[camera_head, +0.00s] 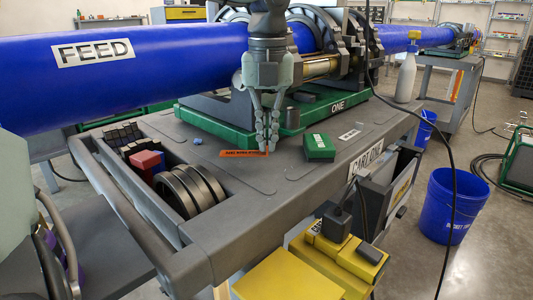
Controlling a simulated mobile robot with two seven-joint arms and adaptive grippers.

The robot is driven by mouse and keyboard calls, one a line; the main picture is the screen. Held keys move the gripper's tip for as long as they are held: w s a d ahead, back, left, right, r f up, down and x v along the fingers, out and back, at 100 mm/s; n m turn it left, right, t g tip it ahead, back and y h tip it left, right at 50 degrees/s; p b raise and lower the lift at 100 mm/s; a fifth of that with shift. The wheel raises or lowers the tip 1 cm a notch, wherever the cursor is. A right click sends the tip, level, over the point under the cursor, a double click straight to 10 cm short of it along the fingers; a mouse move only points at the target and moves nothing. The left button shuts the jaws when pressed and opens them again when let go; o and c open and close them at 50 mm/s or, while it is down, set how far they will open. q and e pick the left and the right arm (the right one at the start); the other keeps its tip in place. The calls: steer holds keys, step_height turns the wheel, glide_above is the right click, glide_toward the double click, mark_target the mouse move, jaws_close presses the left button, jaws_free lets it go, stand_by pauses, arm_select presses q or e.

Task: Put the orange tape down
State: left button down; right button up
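The orange tape (240,154) is a flat strip with dark lettering, low over the grey cart top (300,180). Whether the strip's left part touches the cart top cannot be told.
A green box (319,147) lies right of the tape, and a small blue item (197,140) lies to its left. A recessed tray with black rings (188,190) and a red block (146,162) is at the left. The blue pipe (150,75) and its machine stand behind.

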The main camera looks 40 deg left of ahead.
mark_target(267, 155)
arm_select(q)
step_height(267, 155, down, 4)
steer(key=shift+a+r, duration=0.1)
arm_select(e)
steer(key=shift+w+f, duration=0.1)
steer(key=shift+w, duration=0.25)
arm_select(q)
steer(key=shift+f, duration=0.2)
steer(key=shift+f, duration=0.1)
steer(key=c, duration=2.2)
jaws_free()
steer(key=o, duration=0.5)
arm_select(e)
steer(key=shift+s+r, duration=0.25)
steer(key=shift+s, duration=0.1)
